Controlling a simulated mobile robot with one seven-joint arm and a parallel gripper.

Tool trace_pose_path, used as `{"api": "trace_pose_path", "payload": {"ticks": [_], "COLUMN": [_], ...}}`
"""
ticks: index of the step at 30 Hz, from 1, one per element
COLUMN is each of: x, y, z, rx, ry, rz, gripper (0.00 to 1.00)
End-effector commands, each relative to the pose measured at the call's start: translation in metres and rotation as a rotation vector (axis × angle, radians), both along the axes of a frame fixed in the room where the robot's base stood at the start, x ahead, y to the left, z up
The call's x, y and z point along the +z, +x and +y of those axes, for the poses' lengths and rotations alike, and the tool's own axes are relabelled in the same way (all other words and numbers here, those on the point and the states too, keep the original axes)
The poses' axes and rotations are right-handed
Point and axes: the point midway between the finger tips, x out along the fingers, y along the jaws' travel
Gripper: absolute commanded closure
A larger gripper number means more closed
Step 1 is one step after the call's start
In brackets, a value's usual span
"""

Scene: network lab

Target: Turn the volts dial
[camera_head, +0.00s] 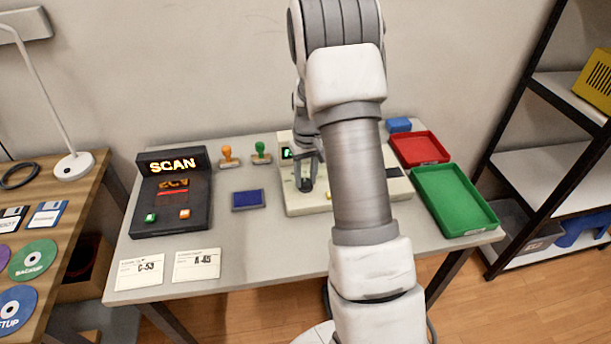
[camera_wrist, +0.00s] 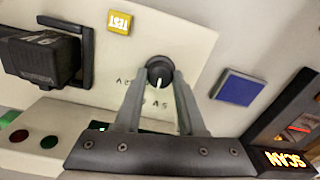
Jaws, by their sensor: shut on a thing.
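The volts dial is a round black knob (camera_wrist: 159,74) with a white pointer line, on a cream tester panel (camera_wrist: 187,38) with small volt markings beside it. In the wrist view my gripper (camera_wrist: 160,80) has its two grey fingers on either side of the knob, shut on it. In the head view my gripper (camera_head: 306,182) reaches down to the left part of the cream tester (camera_head: 318,203). My arm hides much of the tester there, and the knob is hard to make out. A yellow TEST button (camera_wrist: 119,22) sits on the panel.
A black SCAN device (camera_head: 172,218), a blue pad (camera_head: 248,200), two stamps and two paper cards lie left of the tester. A red tray (camera_head: 420,149) and a green tray (camera_head: 453,201) stand to its right. A black block (camera_wrist: 40,58) sits on the panel.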

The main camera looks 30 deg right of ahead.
Motion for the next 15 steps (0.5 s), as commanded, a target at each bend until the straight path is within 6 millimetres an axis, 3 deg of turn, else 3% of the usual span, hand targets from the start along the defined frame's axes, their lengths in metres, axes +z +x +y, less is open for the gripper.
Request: {"api": "trace_pose_path", "payload": {"ticks": [15], "x": [0.0001], "y": [-0.0006], "z": [-0.0001], "rx": [-0.374], "ry": [0.000], "rz": [0.001], "gripper": [1.00]}}
